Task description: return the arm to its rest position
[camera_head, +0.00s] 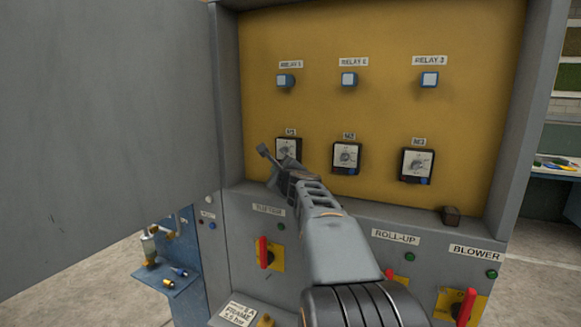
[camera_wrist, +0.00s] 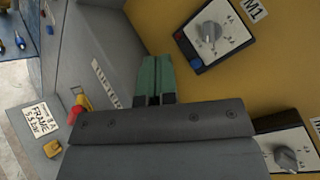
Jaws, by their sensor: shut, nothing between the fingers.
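My arm reaches up from the bottom middle of the head view into an open control cabinet. My gripper (camera_head: 264,152) is in front of the leftmost dial relay (camera_head: 290,147), partly covering it. In the wrist view my gripper (camera_wrist: 155,65) shows two green fingers closed together with nothing between them. The dial relay labelled M1 (camera_wrist: 212,32) is to the right of the fingers in that view. Whether the fingertips touch anything cannot be told.
The yellow back panel (camera_head: 390,105) carries a row of blue-white buttons above several dial relays. The grey cabinet door (camera_head: 100,120) stands open at left. Red switches, such as the BLOWER switch (camera_head: 465,307), jut from the lower front. A small dark block (camera_head: 451,216) sits on the ledge.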

